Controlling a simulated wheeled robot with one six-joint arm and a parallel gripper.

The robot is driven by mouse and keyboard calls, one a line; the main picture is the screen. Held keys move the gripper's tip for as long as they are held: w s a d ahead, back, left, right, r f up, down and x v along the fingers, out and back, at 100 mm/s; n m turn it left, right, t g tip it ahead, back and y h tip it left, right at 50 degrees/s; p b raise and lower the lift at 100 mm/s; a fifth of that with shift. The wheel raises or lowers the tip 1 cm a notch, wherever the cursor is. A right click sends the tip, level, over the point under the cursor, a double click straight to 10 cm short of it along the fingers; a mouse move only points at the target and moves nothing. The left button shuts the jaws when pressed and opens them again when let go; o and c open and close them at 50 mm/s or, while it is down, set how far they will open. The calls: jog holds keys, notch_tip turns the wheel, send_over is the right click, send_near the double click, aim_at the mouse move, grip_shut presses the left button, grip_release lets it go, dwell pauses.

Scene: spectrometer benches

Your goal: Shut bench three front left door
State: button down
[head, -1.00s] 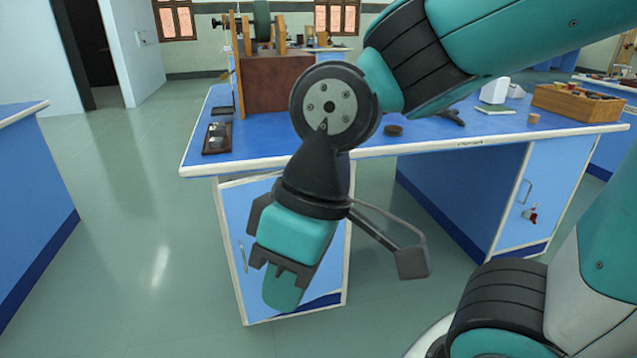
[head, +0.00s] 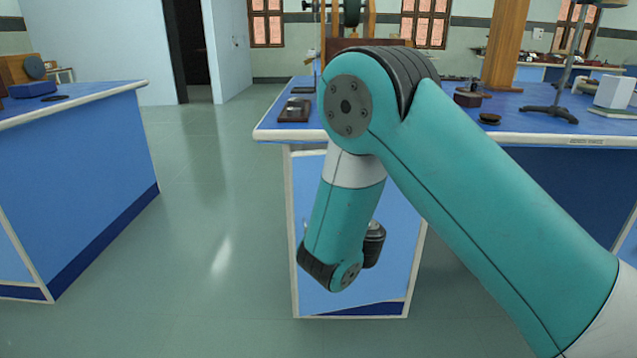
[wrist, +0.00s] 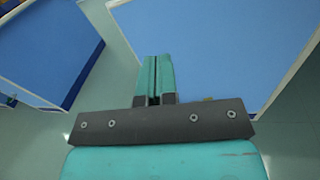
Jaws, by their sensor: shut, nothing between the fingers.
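In the head view, the bench (head: 520,128) has a blue front left door (head: 397,255) with white edges, low under the left end of its top. My arm covers much of this door, and its handle is not visible there. I cannot tell how far the door stands open. In the wrist view, my gripper (wrist: 155,60) has its two teal fingers together, with nothing between them. A large blue panel with white edges (wrist: 230,45) lies beyond the fingertips. I cannot tell whether the fingers touch it. In the head view, my gripper is hidden behind my arm.
Another blue bench (head: 75,190) stands at the left, with open green floor (head: 220,240) between the two. On the bench top are a small dark tray (head: 295,110), a dark stand (head: 550,112) and a white block (head: 613,92). A dark doorway (head: 192,50) is behind.

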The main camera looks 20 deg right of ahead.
jog(key=a+n, duration=0.1)
jog(key=n, duration=0.1)
jog(key=p, duration=1.3)
send_near(317, 165)
jog(key=shift+s+d+r+y, duration=0.1)
jog(key=shift+s+r+y, duration=0.1)
jog(key=shift+s, duration=0.2)
jog(key=shift+s+r+y, duration=0.15)
jog(key=shift+s+y, duration=0.05)
jog(key=shift+s, duration=0.2)
jog(key=w, duration=0.6)
jog(key=w+d+p, duration=0.1)
jog(key=w, duration=0.2)
jog(key=shift+f, duration=0.4)
